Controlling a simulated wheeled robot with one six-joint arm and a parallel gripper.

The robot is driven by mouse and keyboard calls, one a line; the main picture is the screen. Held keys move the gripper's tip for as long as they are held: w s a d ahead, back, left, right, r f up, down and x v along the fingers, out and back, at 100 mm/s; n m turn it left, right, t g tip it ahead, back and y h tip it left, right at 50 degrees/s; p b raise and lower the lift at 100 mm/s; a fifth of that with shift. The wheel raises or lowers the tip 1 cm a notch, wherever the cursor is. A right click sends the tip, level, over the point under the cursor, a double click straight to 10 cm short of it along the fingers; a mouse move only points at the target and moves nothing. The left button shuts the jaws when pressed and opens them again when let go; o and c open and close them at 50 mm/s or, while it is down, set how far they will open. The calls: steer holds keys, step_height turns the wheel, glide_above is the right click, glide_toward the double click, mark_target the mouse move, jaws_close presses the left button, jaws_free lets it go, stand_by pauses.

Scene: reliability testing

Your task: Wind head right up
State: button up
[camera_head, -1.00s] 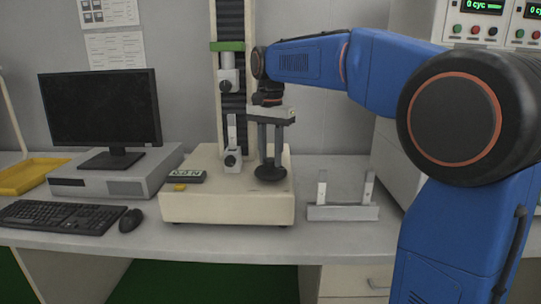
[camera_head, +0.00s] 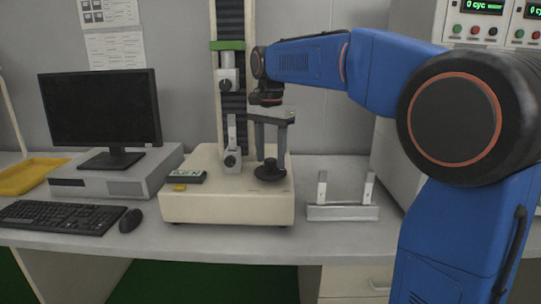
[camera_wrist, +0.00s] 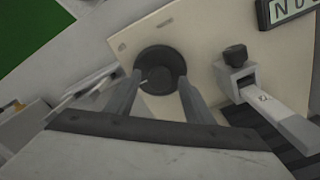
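The test stand's head is a green crosshead (camera_head: 228,46) on the dark column, with an upper grip (camera_head: 227,78) hanging under it. A lower grip (camera_head: 232,157) stands on the cream base (camera_head: 205,205) and also shows in the wrist view (camera_wrist: 237,65). A round black handwheel (camera_head: 270,173) with a raised hub lies on the base's top; it also shows in the wrist view (camera_wrist: 160,70). My gripper (camera_head: 270,157) points down over the handwheel. Its fingers (camera_wrist: 160,83) are apart, one on each side of the hub; I see no clear grip on it.
A small readout box (camera_head: 187,177) sits on the base, left of the lower grip. A metal bracket (camera_head: 342,212) with two uprights stands on the bench to the right. A monitor (camera_head: 100,108), keyboard (camera_head: 62,216) and mouse (camera_head: 131,220) are at the left.

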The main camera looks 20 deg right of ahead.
mark_target(271, 160)
step_height(271, 160, up, 17)
steer(key=shift+r, duration=0.15)
stand_by(0.6)
steer(key=s+d+f+n+t, duration=0.1)
steer(key=s+d+f+n, duration=0.1)
steer(key=s+f, duration=0.8)
steer(key=s+d+f+n+t, duration=0.2)
steer(key=s+f+n, duration=0.3)
steer(key=s+f, duration=0.6)
steer(key=s+d+f+n+t, duration=0.1)
steer(key=s+d+f+n, duration=0.2)
steer(key=s+f, duration=0.7)
step_height(271, 160, down, 5)
steer(key=shift+s+d+f+n+t, duration=0.2)
steer(key=shift+s+d+n+t, duration=0.1)
steer(key=shift+t, duration=0.1)
steer(key=shift+c, duration=0.3)
